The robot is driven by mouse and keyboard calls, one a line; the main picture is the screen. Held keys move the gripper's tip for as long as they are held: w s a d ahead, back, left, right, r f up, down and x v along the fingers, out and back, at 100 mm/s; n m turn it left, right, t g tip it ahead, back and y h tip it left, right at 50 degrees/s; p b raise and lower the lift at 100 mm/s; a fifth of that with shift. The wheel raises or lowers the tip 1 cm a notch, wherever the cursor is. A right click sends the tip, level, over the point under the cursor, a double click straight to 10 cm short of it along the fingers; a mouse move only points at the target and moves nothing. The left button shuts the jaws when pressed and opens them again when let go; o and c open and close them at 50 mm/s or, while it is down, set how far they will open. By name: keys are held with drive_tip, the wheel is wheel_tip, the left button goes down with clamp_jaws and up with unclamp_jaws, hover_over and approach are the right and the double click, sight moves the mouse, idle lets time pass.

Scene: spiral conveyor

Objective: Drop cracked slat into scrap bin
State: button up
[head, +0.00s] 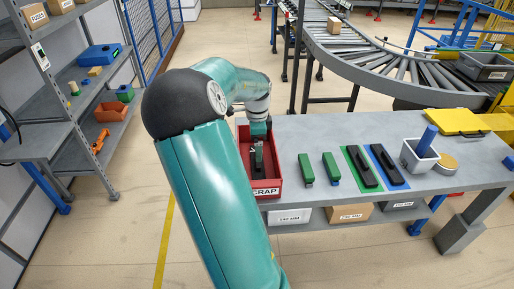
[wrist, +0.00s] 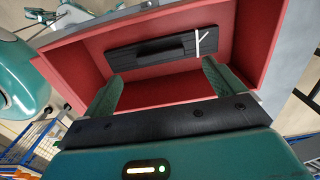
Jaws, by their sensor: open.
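The red scrap bin (head: 277,160), with a SCRAP label on its front, stands at the left end of the grey workbench. The cracked slat (wrist: 150,50) is a black bar with a raised handle and a white crack mark near one end. In the wrist view it lies inside the red bin (wrist: 265,38). My gripper (head: 257,150) is over the bin, pointing down into it. In the wrist view my gripper (wrist: 161,72) is open, its two green fingers apart and nothing between them. In the head view my arm and gripper hide much of the bin's inside.
Two green blocks (head: 306,170) lie right of the bin. Beyond them are black handled slats on a green mat (head: 351,163) and a blue mat (head: 378,152), then a grey cup (head: 418,158). A roller conveyor (head: 375,60) curves behind. Shelves (head: 60,125) stand left.

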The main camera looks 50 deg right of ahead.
wheel_tip(320, 180, up, 11)
drive_tip(key=shift+f, duration=0.15)
drive_tip(key=w+a+r+n+t+y, duration=0.1)
drive_tip(key=a+r+n+t, duration=0.2)
drive_tip(key=a+n, duration=1.5)
drive_tip(key=s+a+n+t, duration=0.1)
drive_tip(key=s+a+n, duration=0.2)
drive_tip(key=a, duration=0.4)
drive_tip(key=s+a+n, duration=0.2)
drive_tip(key=a+n, duration=0.1)
drive_tip(key=a, duration=0.5)
drive_tip(key=s+a+n+t+h, duration=0.1)
drive_tip(key=s+a+n, duration=0.2)
drive_tip(key=a, duration=0.5)
drive_tip(key=shift+s+a+r+n+t, duration=0.2)
drive_tip(key=shift+s+n+t, duration=0.1)
drive_tip(key=shift+n, duration=0.1)
drive_tip(key=shift+d, duration=0.15)
